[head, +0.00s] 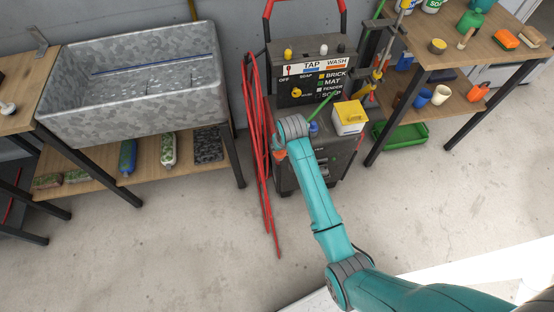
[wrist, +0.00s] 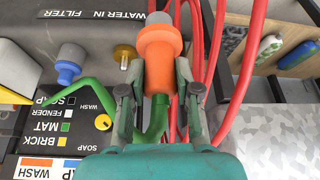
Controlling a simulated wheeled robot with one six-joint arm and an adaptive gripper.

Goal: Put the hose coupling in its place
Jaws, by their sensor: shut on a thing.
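My gripper (wrist: 158,88) is shut on an orange hose coupling (wrist: 160,72) with a grey end, seen in the wrist view. A green hose-like piece (wrist: 155,122) shows below the coupling between the fingers. The coupling is over the dark wash machine (wrist: 112,20), near the "WATER IN FILTER" label. A brass fitting (wrist: 125,54) and a blue fitting (wrist: 70,66) are on the machine, to the left of the coupling and apart from it. In the head view, my arm hides most of the gripper; a bit of orange shows beside its end.
Red hoses (head: 262,160) hang at the machine's left side, close beside the gripper. A white box with a yellow lid (head: 349,117) stands on the machine's right. A grey trough (head: 140,80) is at the left, and a shelf table (head: 445,95) at the right. Open floor lies in front.

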